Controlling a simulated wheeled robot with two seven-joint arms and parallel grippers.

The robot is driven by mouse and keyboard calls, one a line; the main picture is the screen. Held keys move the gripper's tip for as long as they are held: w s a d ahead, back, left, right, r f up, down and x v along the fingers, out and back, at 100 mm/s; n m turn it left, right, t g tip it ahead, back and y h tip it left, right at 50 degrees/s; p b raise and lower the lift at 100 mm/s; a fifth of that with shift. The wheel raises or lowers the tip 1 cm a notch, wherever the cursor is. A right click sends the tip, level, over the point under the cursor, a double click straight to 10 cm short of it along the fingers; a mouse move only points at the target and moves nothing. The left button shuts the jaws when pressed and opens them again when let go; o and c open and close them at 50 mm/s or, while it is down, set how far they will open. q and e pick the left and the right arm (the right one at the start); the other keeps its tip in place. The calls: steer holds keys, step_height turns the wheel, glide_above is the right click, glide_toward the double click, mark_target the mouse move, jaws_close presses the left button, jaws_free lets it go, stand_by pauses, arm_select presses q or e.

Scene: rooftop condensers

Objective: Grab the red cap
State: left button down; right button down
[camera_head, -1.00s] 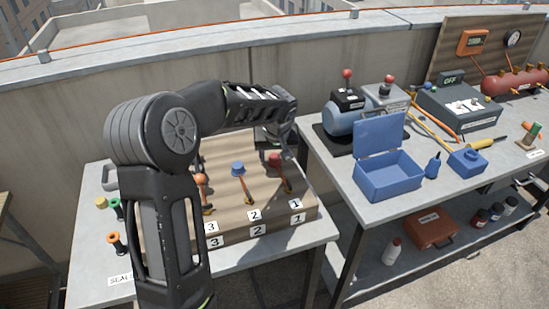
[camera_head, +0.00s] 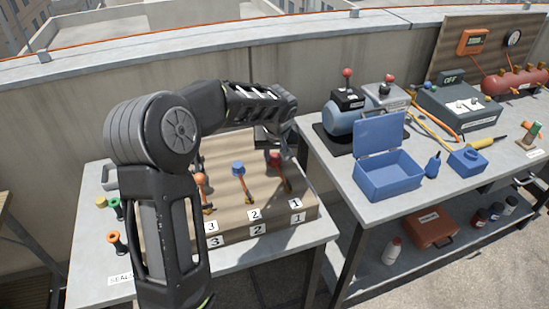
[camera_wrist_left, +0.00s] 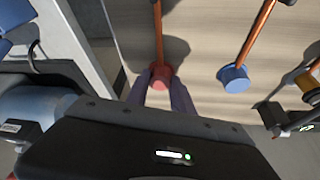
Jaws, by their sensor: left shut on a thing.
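The red cap (camera_wrist_left: 160,77) sits at the end of a copper pipe, the one above label 1 on the sloped wooden board (camera_head: 226,220). In the wrist view my left gripper (camera_wrist_left: 162,73) has its two dark fingers on either side of the red cap, shut on it. In the head view the red cap (camera_head: 275,158) shows just beneath the left gripper (camera_head: 286,153), which hides part of it. A blue cap (camera_head: 238,168) is on the pipe above label 2, and an orange cap (camera_head: 201,179) is above label 3. My right gripper is not in view.
Green and orange spools (camera_head: 115,238) stand at the left of the board. The right bench holds an open blue box (camera_head: 389,178), a blue motor-like unit (camera_head: 346,112) and a grey case (camera_head: 460,108). A concrete wall (camera_head: 60,120) runs behind.

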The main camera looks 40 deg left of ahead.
mark_target(275, 157)
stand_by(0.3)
arm_select(q)
step_height(275, 157, up, 10)
steer(key=shift+b, duration=0.4)
steer(key=shift+d+f, duration=0.1)
steer(key=shift+f, duration=0.05)
stand_by(0.5)
